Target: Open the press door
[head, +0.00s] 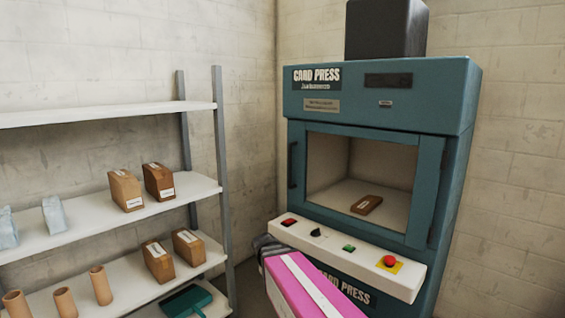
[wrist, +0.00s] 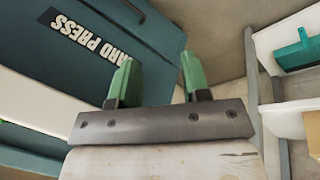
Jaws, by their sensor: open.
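The teal card press (head: 462,120) stands at the right in the head view. Its front door (head: 428,185) looks shut, with a teal frame around a large window. A dark vertical handle (head: 291,165) is on the door's left edge. A brown block (head: 367,204) lies inside, seen through the window. In the wrist view, my gripper (wrist: 156,62) has two green fingers apart with nothing between them. It is low by the press's lower front panel (wrist: 65,70), which appears upside down there.
A white sloping control panel (head: 335,252) with a red button (head: 389,261) juts out below the door. Shelves (head: 100,205) with brown boxes, cylinders and a teal dustpan (head: 187,300) stand at the left. A narrow floor gap separates shelves and press.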

